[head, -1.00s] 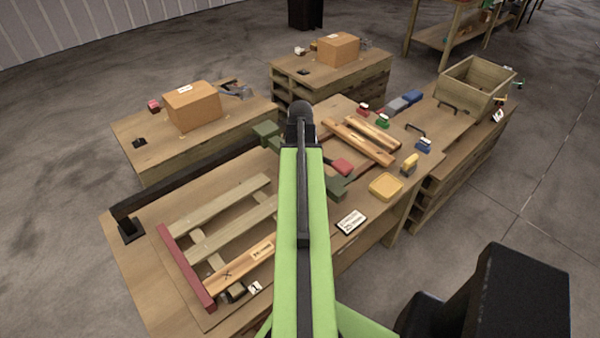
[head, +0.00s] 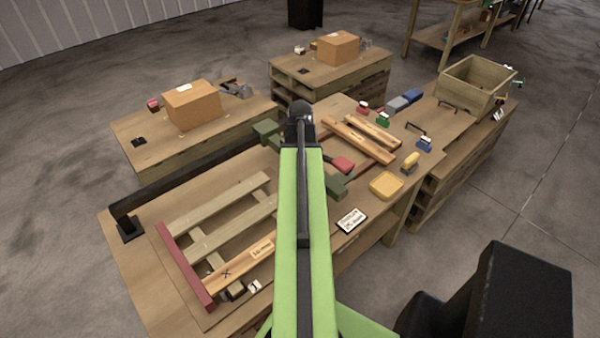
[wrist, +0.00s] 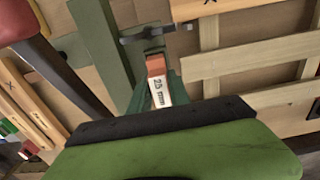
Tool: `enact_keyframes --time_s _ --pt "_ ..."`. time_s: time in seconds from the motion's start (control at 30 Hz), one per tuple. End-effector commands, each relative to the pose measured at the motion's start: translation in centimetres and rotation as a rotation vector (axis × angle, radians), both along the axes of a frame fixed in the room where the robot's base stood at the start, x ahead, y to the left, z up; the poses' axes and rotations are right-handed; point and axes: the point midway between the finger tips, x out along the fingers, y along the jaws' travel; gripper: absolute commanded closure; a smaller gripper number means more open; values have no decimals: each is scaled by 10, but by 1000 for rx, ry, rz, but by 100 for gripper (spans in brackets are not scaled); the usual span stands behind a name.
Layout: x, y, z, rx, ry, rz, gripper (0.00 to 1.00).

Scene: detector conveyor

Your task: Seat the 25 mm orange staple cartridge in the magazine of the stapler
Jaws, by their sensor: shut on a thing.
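The orange staple cartridge (wrist: 156,66) shows in the wrist view with a white "25 mm" label facing the camera. My gripper (wrist: 158,92) is shut on it, with dark green parts on both sides of its lower part. A green rail (wrist: 104,45) and a dark cross bar (wrist: 147,33) lie just beyond the cartridge; I cannot tell whether they touch it. A red grip (wrist: 22,20) on a dark bar, perhaps the stapler's handle, is at upper left and also shows in the head view (head: 343,164). In the head view my arm hides the gripper and cartridge.
A slatted wooden frame (head: 222,217) lies on the bench at left. Green blocks (head: 337,187) flank my arm. A yellow tray (head: 386,185), a label card (head: 351,220) and red, green, blue and yellow items (head: 424,144) stand at right. A wooden crate (head: 474,79) stands farther back.

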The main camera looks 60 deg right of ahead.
Motion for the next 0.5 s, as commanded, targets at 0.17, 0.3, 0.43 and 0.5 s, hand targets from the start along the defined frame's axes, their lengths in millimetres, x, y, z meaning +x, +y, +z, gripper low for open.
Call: enact_keyframes --time_s 0.17,0.3,0.43,0.5 --pt "0 0 -6 0 0 0 100" --pt "0 0 -9 0 0 0 100" --pt "0 0 -13 0 0 0 100" --pt "0 0 -14 0 0 0 100"
